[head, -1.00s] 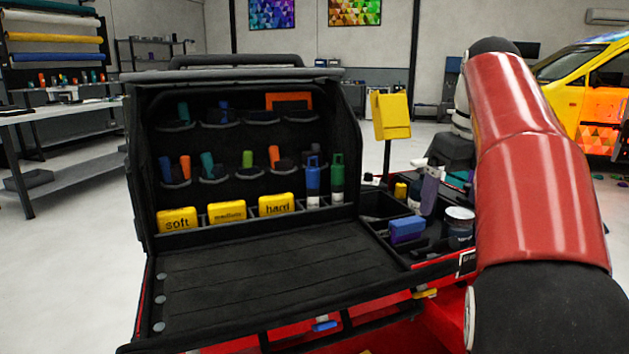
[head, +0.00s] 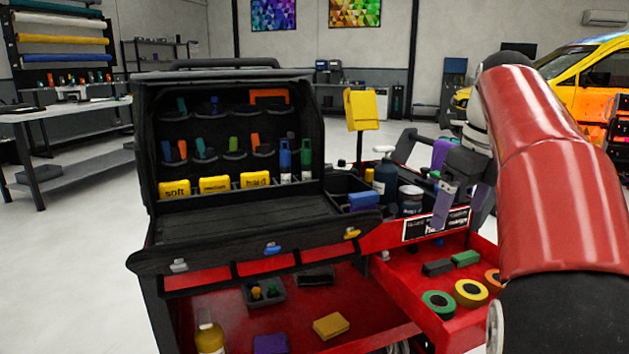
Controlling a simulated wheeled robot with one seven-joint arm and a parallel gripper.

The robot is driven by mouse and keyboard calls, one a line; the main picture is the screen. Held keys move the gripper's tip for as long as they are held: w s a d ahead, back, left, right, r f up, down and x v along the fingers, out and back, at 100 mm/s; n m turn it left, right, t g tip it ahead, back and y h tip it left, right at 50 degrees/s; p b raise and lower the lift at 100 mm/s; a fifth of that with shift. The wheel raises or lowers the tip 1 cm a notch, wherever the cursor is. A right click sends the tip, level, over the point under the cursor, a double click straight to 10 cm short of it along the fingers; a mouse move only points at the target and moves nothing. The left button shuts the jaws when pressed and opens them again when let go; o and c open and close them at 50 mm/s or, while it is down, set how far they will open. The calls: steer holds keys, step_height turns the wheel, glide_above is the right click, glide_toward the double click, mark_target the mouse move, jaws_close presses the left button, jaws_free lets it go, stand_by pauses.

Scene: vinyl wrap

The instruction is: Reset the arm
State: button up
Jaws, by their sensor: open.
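My red arm reaches up along the right side of the head view and bends down at its far end. My gripper (head: 461,206) hangs from it with its fingers pointing down, apart and empty. It appears in front of the right end of the tool cart (head: 235,228), near the white label panel (head: 436,225). Part of the wrist is hidden behind the red arm link.
The cart's black case holds yellow soft, medium and hard blocks (head: 214,184). Bottles and a blue block (head: 363,201) stand right of it. Below, red drawers hold tape rolls (head: 471,292) and a yellow pad (head: 331,326). Open floor (head: 75,265) lies to the left.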

steer(key=s+a+f+n+t, duration=0.1)
steer(key=s+a+f+n, duration=0.3)
steer(key=s+f+n, duration=0.6)
steer(key=s+a+f+n+t+h, duration=0.1)
steer(key=s+a+f+n, duration=0.4)
steer(key=s+f+n, duration=0.5)
steer(key=f+n+t, duration=0.1)
steer(key=n, duration=0.8)
steer(key=shift+n+t, duration=0.3)
steer(key=shift+f, duration=0.1)
steer(key=shift+s, duration=0.45)
